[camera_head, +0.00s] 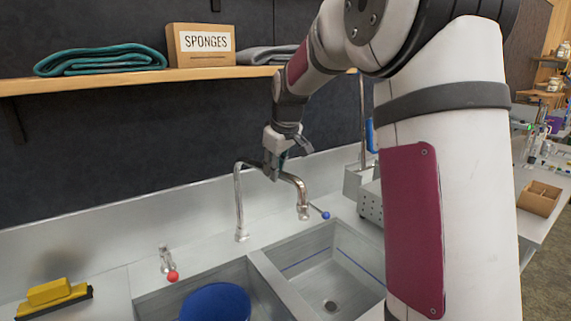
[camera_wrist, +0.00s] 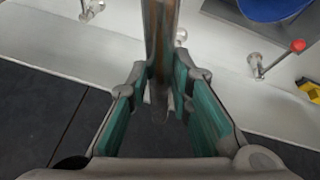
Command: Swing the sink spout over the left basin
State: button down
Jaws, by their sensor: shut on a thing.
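The chrome sink spout (camera_head: 239,195) rises from the deck behind the divider and arches to the right. Its outlet (camera_head: 303,210) hangs on the right basin's side, near that basin's back edge. My gripper (camera_head: 272,172) is shut on the upper part of the spout. In the wrist view the spout (camera_wrist: 160,40) runs between the green finger pads of my gripper (camera_wrist: 165,105). The left basin (camera_head: 160,301) holds a blue tub (camera_head: 217,304). The right basin (camera_head: 334,285) looks empty, with a drain.
A red-knobbed tap (camera_head: 170,272) stands behind the left basin, and a blue-knobbed lever (camera_head: 321,212) is right of the outlet. The shelf (camera_head: 110,82) with cloths and a sponge box runs above.

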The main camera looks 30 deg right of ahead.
jog(key=w+a+m+g+h+b, duration=0.2)
jog(key=w+a+m+h+b, duration=0.1)
jog(key=a+m, duration=0.8)
jog(key=shift+w+a+g+h+b, duration=0.4)
jog(key=shift+w+a+b, duration=0.25)
jog(key=shift+a, duration=2.2)
jog(key=shift+r, duration=0.1)
jog(key=c, duration=1.4)
grip_release()
jog(key=shift+c, duration=0.2)
jog(key=v, duration=1.2)
